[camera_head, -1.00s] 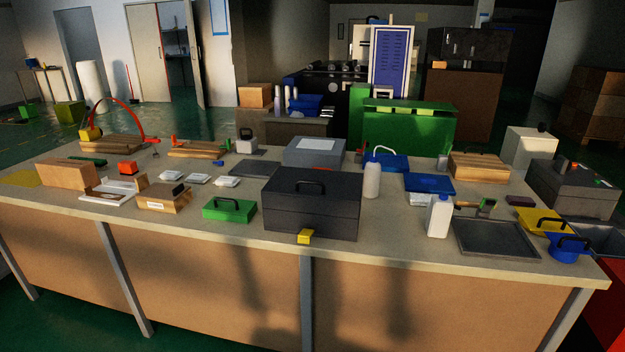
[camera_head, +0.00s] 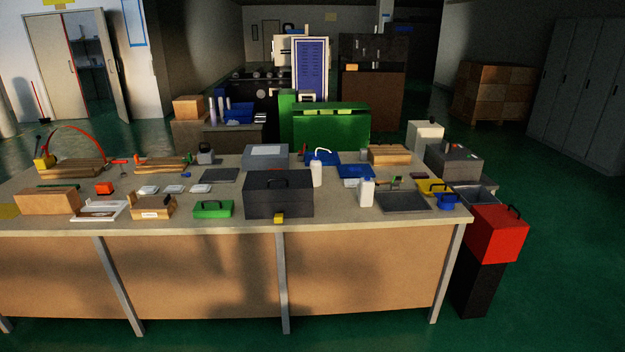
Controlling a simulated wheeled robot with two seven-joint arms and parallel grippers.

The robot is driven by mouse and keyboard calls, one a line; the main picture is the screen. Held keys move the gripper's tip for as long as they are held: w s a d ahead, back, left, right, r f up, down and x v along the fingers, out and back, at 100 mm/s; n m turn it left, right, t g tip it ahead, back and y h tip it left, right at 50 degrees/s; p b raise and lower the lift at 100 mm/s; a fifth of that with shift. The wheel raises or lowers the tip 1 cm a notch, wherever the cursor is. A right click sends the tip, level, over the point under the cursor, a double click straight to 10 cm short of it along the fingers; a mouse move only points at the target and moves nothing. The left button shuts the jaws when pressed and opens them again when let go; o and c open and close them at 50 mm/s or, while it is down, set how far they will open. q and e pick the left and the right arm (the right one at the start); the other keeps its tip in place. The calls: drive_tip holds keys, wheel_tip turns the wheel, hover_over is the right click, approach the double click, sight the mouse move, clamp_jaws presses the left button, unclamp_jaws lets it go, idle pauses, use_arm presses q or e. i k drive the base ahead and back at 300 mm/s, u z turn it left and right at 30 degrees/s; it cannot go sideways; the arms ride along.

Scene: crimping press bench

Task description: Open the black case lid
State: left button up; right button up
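The black case (camera_head: 278,204) stands on the workbench, right of the middle of its length and near the front edge. Its lid (camera_head: 264,181) is shut, with a dark handle on top. A yellow latch or tab (camera_head: 279,218) shows low on its front, at the bench edge. Neither of my grippers is in the head view, and nothing touches the case.
On the bench (camera_head: 354,224), a green case (camera_head: 213,209) lies left of the black case. A white bottle (camera_head: 367,193) and a grey tray (camera_head: 403,202) are to its right. A red box (camera_head: 497,235) on a black stand is past the right end. Green floor is clear in front.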

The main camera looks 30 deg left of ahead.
sight(297, 185)
drive_tip(key=z, duration=0.8)
drive_tip(key=k, duration=1.1)
drive_tip(key=z, duration=0.6)
drive_tip(key=i, duration=1.6)
drive_tip(key=u, duration=0.85)
drive_tip(key=i, duration=2.1)
drive_tip(key=u, duration=2.2)
drive_tip(key=i, duration=1.05)
drive_tip(key=u, duration=1.1)
